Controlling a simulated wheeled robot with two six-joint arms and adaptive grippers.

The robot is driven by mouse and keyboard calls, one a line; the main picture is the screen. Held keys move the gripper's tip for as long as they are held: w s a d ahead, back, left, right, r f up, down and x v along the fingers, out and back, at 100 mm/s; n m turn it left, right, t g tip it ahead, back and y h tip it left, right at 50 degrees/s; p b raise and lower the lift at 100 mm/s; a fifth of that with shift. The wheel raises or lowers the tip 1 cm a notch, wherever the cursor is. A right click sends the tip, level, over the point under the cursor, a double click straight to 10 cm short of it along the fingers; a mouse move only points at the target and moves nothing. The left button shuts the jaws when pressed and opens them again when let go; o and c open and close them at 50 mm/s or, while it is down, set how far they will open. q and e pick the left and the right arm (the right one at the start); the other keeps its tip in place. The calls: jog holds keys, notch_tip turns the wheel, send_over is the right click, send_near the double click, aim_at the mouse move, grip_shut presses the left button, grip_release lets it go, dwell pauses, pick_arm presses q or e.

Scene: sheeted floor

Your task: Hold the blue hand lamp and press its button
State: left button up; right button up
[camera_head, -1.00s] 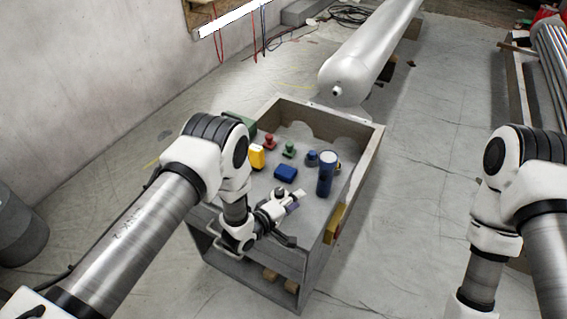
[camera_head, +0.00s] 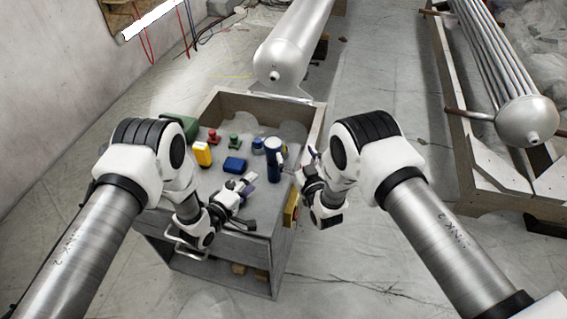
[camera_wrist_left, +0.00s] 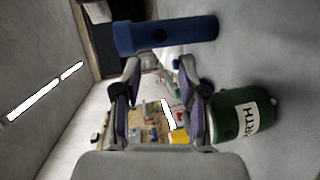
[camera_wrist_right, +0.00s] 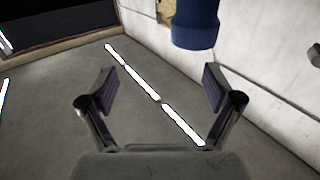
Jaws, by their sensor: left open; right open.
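The blue hand lamp (camera_head: 274,166) stands upright on the bench top, near its right side, with a pale top end. In the left wrist view the lamp (camera_wrist_left: 170,35) lies across the top of the picture, with a dark round spot on its side. My left gripper (camera_head: 247,186) is open and empty over the front of the bench, left of the lamp and apart from it. My right gripper (camera_head: 309,166) is open and empty just right of the lamp. In the right wrist view the lamp's blue end (camera_wrist_right: 195,28) shows beyond the open fingers, partly cut off.
The grey bench (camera_head: 205,258) also carries a yellow item (camera_head: 202,154), a blue block (camera_head: 235,165), a red button (camera_head: 213,136), a green button (camera_head: 234,142) and a green item (camera_head: 180,127) behind my left arm. A yellow box (camera_head: 291,207) hangs on the bench's right side.

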aim_at(274, 146)
jog(key=shift+n+g+y, duration=0.3)
jog(key=shift+y, duration=0.2)
jog(key=a, duration=0.1)
jog(key=a+f, duration=0.1)
jog(key=s+a, duration=0.1)
jog(key=a, duration=0.1)
jog(key=shift+s+f, duration=0.1)
jog(key=shift+f, duration=0.3)
jog(key=shift+w+f, duration=0.1)
jog(key=shift+w, duration=0.1)
jog(key=x, duration=0.7)
jog(key=c, duration=1.4)
pick_arm(q)
grip_shut()
pick_arm(e)
jog(key=shift+o, duration=0.2)
pick_arm(q)
jog(key=shift+f, duration=0.1)
